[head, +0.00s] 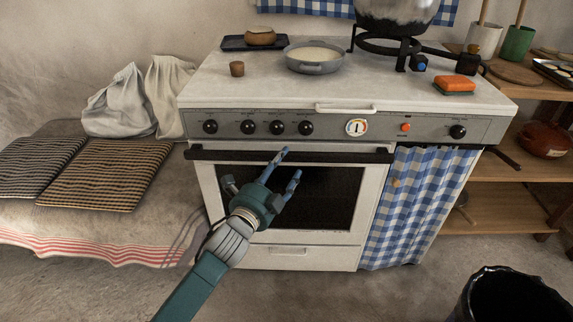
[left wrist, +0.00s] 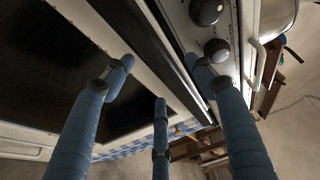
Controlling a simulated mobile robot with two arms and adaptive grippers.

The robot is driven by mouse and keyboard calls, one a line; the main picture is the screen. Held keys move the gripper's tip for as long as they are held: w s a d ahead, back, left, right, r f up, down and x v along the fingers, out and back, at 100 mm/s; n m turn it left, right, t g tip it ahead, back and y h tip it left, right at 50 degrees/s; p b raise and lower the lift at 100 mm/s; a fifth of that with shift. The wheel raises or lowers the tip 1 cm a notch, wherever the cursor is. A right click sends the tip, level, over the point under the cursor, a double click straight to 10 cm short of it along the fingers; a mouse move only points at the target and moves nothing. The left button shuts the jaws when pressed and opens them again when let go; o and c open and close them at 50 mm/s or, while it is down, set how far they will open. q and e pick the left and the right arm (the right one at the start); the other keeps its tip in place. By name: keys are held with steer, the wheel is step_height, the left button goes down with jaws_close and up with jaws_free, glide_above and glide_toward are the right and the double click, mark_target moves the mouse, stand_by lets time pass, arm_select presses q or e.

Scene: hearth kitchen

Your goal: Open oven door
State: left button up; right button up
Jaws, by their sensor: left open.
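The white oven door (head: 230,190) is closed, with a dark window and a long black handle bar (head: 335,156) along its top edge. My left gripper (head: 290,166) is open and empty in front of the door, its fingertips close to the handle bar. In the left wrist view the blue fingers (left wrist: 165,75) spread around the black bar (left wrist: 170,62), one on the door side and one on the knob side; I cannot tell whether they touch it. My right gripper is not in view.
Knobs (head: 276,127) line the panel above the door. A pan (head: 314,58), a cork (head: 237,69) and an orange sponge (head: 454,86) are on top. A checked curtain (head: 415,205) hangs right of the door. A black bucket (head: 510,298) stands front right. The floor before the oven is clear.

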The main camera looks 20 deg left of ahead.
arm_select(q)
steer(key=shift+w+d, duration=0.15)
steer(key=shift+w, duration=1.05)
jaws_close()
steer(key=shift+s+f, duration=0.1)
steer(key=shift+f, duration=0.05)
